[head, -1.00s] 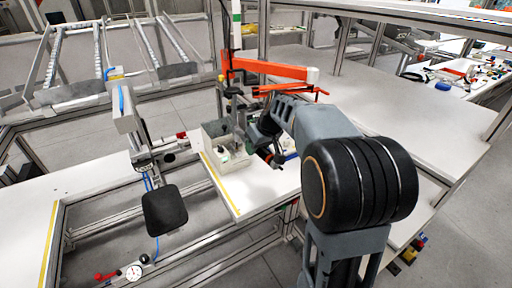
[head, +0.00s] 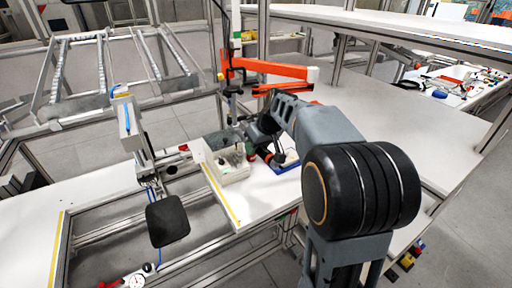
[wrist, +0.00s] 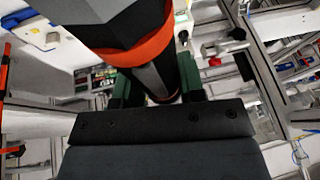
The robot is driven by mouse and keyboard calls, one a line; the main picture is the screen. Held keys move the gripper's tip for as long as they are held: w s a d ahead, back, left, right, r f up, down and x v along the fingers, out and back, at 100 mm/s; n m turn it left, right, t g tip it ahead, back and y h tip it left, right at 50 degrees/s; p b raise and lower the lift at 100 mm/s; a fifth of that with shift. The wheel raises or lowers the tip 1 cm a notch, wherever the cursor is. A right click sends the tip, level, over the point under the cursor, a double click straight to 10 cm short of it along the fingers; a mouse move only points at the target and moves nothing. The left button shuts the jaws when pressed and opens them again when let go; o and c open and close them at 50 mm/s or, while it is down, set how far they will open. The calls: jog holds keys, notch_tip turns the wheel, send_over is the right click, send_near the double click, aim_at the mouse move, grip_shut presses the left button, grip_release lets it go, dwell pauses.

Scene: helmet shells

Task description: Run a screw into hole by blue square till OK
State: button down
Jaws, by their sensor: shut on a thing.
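My gripper (wrist: 157,88) is shut on a dark screwdriver-like tool (wrist: 150,72) with an orange ring. The tool runs down between the green fingers and its lower end is hidden in the wrist view. In the head view my arm reaches to the white box (head: 236,175) on the near end of the table, and the gripper itself is mostly hidden there. A jointed orange arm (head: 268,68) stands behind it. The hole, a screw and the blue square cannot be made out.
A blue tray (head: 287,168) lies right of the box. A black pad (head: 167,221) on a metal stand is at the left. The white table (head: 370,130) is broad and clear at the right. An open frame gap lies at the front left.

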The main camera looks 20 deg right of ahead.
jog(key=d, duration=0.9)
jog(key=shift+s, duration=0.4)
jog(key=shift+d, duration=0.1)
jog(key=d+p, duration=0.2)
jog(key=d, duration=0.7)
jog(key=shift+s, duration=0.35)
jog(key=shift+f+b, duration=1.9)
jog(key=shift+f, duration=0.45)
